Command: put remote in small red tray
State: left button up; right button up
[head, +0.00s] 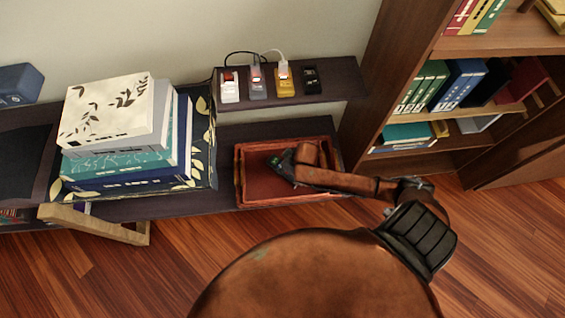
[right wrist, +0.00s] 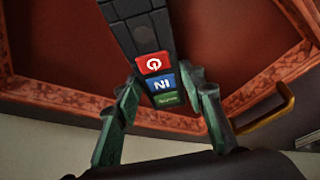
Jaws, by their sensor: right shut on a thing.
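The red tray (head: 262,198) sits on the dark low shelf, with a carved rim and a shallow red inside. It also fills the background of the right wrist view (right wrist: 60,95). My right gripper (head: 285,165) reaches in from the right and is over the tray's inside. In the right wrist view its two green-grey fingers (right wrist: 160,84) are shut on the remote (right wrist: 155,64), a dark bar with red, blue and green buttons at its near end. The remote's far end runs out of the top of that view. Whether it touches the tray floor I cannot tell. My left gripper is not in view.
A stack of books (head: 125,135) stands left of the tray. A raised ledge (head: 345,78) behind holds several small devices, some with cables. A tall bookshelf (head: 385,60) stands at the right. A brass-coloured handle (right wrist: 272,110) shows on the tray's side.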

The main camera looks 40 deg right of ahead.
dwell(0.3)
jog(key=o, duration=1.3)
jog(key=shift+f, duration=0.1)
jog(key=shift+r, duration=0.25)
jog(key=shift+s+r, duration=0.15)
jog(key=shift+r, duration=0.15)
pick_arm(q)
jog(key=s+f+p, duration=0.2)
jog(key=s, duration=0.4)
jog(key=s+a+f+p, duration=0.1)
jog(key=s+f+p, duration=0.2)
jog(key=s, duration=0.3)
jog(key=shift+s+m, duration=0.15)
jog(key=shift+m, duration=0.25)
pick_arm(e)
jog(key=shift+v, duration=5.6)
jog(key=shift+s+f, duration=0.1)
